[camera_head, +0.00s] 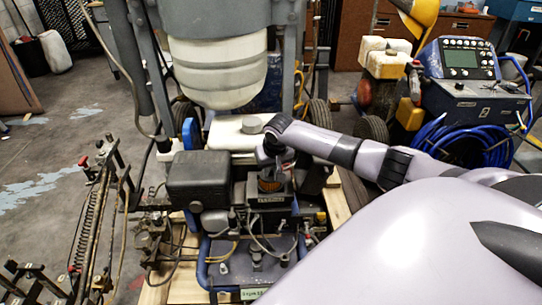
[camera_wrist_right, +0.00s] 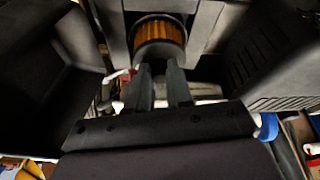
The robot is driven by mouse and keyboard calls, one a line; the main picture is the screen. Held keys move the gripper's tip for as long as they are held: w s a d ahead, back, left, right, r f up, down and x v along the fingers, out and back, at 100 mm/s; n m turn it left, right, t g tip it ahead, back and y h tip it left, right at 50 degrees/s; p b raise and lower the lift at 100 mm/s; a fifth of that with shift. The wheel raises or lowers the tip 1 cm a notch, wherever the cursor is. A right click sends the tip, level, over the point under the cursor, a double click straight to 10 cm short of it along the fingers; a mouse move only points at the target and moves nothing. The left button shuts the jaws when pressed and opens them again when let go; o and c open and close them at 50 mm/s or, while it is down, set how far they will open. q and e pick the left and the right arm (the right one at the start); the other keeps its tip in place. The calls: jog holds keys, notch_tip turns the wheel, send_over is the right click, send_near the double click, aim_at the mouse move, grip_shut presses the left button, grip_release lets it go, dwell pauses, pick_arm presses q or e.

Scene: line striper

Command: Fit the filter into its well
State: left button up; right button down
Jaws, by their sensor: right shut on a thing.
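The filter (camera_head: 270,184) is an orange pleated cylinder, low at the engine in the head view. In the right wrist view the filter (camera_wrist_right: 160,36) shows at the top centre, with a dark band at its near end. My right gripper (camera_wrist_right: 160,72) is shut on that near end. In the head view the right gripper (camera_head: 276,168) is just above the filter and partly hidden by my wrist. A dark labelled housing (camera_head: 267,199) is directly below the filter. The well's opening is hidden, so I cannot tell how deep the filter sits. My left gripper is not in view.
A black engine box (camera_head: 198,178) stands close left of the filter. A white tank (camera_head: 238,134) is behind, under a large pale hopper (camera_head: 218,70). Hoses and cables run around the engine. A control unit (camera_head: 470,75) with blue hose stands at right.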

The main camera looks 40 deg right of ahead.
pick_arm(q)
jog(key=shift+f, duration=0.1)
pick_arm(e)
jog(key=shift+f, duration=0.45)
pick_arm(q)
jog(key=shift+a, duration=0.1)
pick_arm(e)
jog(key=c, duration=0.6)
grip_release()
jog(key=p+v, duration=0.2)
jog(key=p, duration=0.1)
jog(key=p+v, duration=0.3)
jog(key=p, duration=0.2)
jog(key=shift+s+r, duration=0.1)
jog(key=shift+r, duration=0.15)
pick_arm(q)
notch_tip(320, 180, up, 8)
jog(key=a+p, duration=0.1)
jog(key=p, duration=0.1)
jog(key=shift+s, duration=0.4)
pick_arm(e)
jog(key=shift+s+a+r, duration=0.2)
jog(key=shift+s+r, duration=0.05)
jog(key=shift+r, duration=0.4)
